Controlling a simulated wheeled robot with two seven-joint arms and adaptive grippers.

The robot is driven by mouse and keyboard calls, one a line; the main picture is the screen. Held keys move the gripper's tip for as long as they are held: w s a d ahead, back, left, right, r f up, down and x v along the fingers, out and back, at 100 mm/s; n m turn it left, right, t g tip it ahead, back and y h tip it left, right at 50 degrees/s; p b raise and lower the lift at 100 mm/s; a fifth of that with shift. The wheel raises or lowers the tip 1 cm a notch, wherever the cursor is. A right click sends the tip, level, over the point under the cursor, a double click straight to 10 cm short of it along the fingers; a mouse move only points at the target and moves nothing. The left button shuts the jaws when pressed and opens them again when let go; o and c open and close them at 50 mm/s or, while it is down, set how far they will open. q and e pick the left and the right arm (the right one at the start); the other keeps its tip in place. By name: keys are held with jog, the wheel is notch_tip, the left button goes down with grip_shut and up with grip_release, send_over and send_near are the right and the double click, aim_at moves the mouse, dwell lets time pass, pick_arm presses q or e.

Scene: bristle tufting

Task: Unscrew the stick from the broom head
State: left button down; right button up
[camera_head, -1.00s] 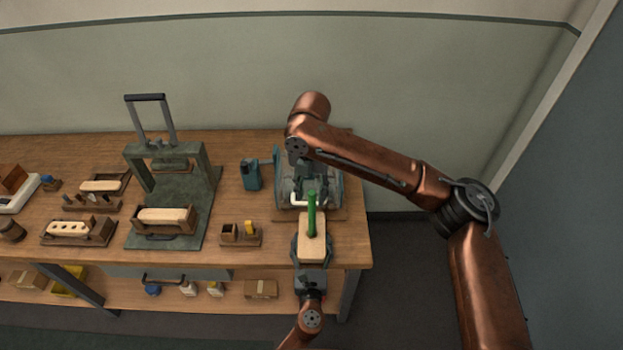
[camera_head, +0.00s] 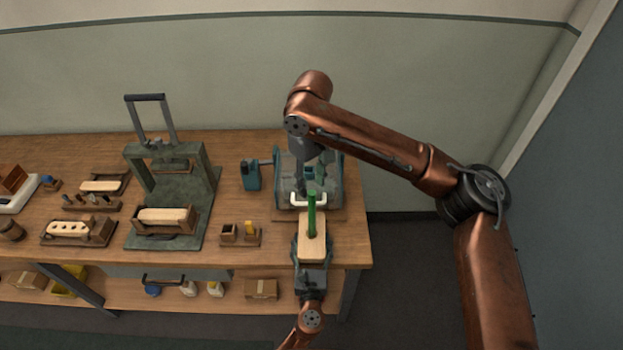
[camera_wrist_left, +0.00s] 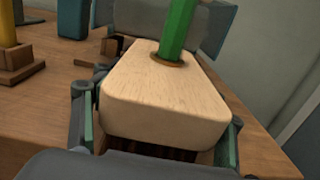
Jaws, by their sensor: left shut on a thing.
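The broom head (camera_head: 312,249) is a pale wooden block at the front right edge of the workbench. It also shows large in the left wrist view (camera_wrist_left: 165,105). The green stick (camera_head: 311,212) stands upright from a round hole in its top, and its lower end shows in the left wrist view (camera_wrist_left: 180,28). My left gripper (camera_head: 312,262) is shut on the broom head, with a finger along each long side. My right gripper (camera_head: 309,180) hangs pointing down just behind and above the stick's top. Its fingers are too small and overlapped to tell whether they touch the stick.
A grey machine with a white handle (camera_head: 308,199) stands directly behind the broom head. A blue-green box (camera_head: 250,176) and a small wooden holder (camera_head: 240,236) lie to the left. A green press (camera_head: 165,160) stands further left. Floor is open right of the bench.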

aim_at(311, 208)
jog(key=m, duration=0.4)
jog(key=shift+r, duration=0.4)
jog(key=shift+m, duration=0.4)
notch_tip(311, 208, down, 12)
jog(key=shift+r, duration=0.1)
grip_shut()
